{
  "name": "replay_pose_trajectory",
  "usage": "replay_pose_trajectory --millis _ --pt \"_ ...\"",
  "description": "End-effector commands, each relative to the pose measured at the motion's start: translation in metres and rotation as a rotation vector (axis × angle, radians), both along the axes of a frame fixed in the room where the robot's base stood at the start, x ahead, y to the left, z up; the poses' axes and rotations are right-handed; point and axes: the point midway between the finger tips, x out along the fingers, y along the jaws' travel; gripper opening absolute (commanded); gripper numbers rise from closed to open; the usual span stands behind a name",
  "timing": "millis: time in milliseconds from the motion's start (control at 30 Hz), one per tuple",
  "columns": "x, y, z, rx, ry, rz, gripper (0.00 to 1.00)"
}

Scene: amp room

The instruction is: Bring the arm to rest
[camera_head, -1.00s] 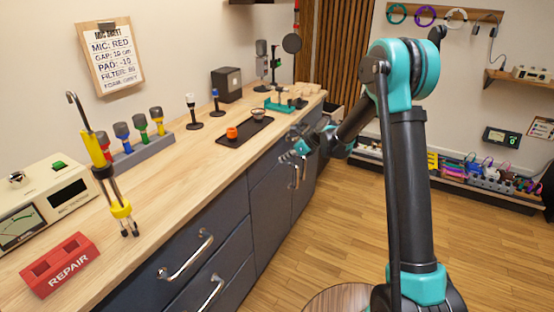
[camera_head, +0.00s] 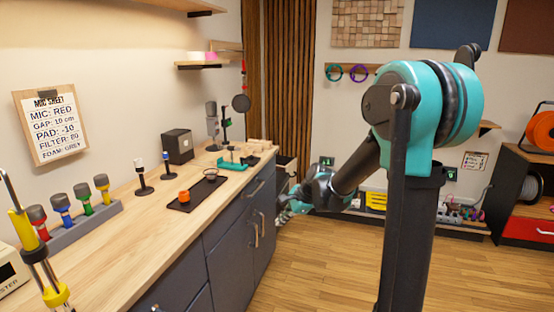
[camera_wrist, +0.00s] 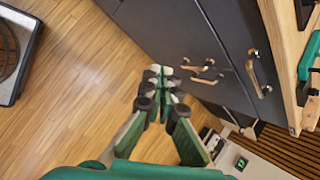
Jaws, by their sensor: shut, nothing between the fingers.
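My gripper (camera_head: 284,210) is at the end of my teal and black arm, low in front of the dark cabinet doors in the head view. In the wrist view my gripper (camera_wrist: 162,82) has its fingertips together, with nothing between them.
Metal handles (camera_head: 255,232) stick out from the cabinet. The wooden floor (camera_head: 330,265) is open. A shelf with an orange reel (camera_head: 541,130) stands at right.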

Motion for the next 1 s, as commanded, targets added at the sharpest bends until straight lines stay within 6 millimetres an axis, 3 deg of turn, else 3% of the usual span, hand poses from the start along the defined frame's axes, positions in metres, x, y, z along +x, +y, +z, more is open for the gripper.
replay_pose_trajectory --millis 33,300,600,800,1000 --pt "-0.019 -0.016 -0.001 -0.058 -0.046 0.061 0.0" --pt "-0.117 -0.097 -0.018 -0.416 -0.26 0.476 0.0" --pt "-0.215 -0.165 -0.051 -0.753 -0.359 0.933 0.0" --pt "-0.242 -0.182 -0.063 -0.843 -0.367 1.082 0.0" --pt "-0.244 -0.184 -0.064 -0.853 -0.368 1.102 0.0"
